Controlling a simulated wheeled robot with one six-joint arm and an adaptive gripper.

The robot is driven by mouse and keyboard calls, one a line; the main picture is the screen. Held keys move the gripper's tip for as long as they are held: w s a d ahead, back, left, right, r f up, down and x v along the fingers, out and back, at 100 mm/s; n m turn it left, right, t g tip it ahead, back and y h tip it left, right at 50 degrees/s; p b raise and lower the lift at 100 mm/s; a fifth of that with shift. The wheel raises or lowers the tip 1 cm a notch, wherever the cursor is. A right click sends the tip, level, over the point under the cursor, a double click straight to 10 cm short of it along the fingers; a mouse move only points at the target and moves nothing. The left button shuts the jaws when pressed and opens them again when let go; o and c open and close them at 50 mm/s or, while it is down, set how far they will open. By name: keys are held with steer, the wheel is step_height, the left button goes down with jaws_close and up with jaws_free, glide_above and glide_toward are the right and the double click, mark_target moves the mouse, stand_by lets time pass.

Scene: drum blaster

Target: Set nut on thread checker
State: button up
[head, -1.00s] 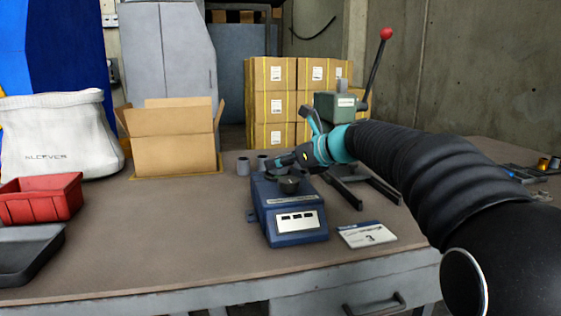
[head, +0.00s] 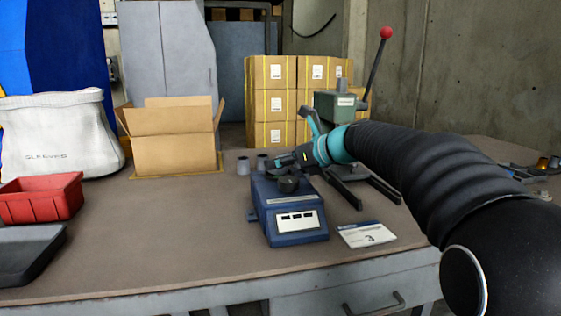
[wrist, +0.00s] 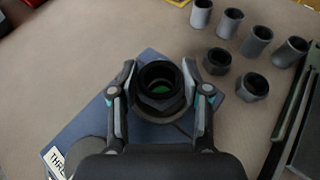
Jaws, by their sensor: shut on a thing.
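My gripper (wrist: 160,92) is shut on the nut, one finger on each side. In the head view my gripper (head: 284,163) is over the checker's top, where the nut is hard to separate from the dark round part.
Two loose dark nuts (wrist: 218,61) and (wrist: 252,87) lie beside several grey sleeves (wrist: 231,22). A press (head: 334,107) stands behind my gripper. A numbered card (head: 367,234) lies right of the checker. An open carton (head: 175,150) and red bin (head: 40,200) are left.

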steer(key=shift+f, duration=0.55)
steer(key=o, duration=1)
steer(key=shift+o, duration=0.2)
steer(key=p+v, duration=0.2)
steer(key=v, duration=0.9)
